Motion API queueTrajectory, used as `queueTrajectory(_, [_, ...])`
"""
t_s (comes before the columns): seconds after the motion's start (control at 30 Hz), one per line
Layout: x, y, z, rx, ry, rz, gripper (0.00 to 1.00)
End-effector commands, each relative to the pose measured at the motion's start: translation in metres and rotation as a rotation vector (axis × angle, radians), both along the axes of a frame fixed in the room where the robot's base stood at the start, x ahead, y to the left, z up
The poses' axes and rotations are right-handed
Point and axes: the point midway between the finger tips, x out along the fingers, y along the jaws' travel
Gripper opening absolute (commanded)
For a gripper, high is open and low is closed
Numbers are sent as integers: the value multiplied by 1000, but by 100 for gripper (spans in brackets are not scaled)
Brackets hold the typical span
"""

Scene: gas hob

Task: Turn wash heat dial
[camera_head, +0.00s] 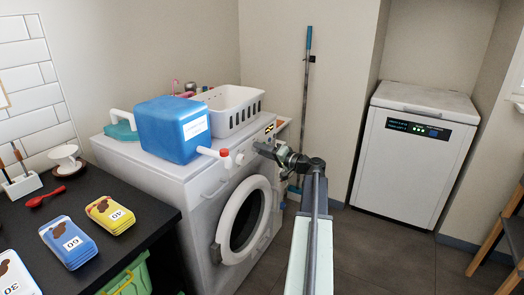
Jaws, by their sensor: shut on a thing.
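The white washing machine (197,200) stands in the middle, its round door facing right and front. A small pale dial (239,159) shows on its upper front panel, just left of my gripper. My gripper (259,148) is at this panel, below a small yellow-and-black label (270,128). Its jaws are shut at the panel, on what appears to be the wash heat dial. That dial is hidden behind the jaws, so its setting cannot be read.
A blue jug (177,128) with a red-tipped spout (222,153) overhangs the panel, close left of my gripper. A white basket (231,109) stands behind. Floor right of my arm is clear up to a white appliance (414,160).

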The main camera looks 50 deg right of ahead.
Motion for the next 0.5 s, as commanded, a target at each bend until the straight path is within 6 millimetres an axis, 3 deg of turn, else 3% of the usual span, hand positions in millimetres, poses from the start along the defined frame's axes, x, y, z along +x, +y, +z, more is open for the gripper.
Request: queueTrajectory(0.5, [-1,-2,3,374,93,-3,0])
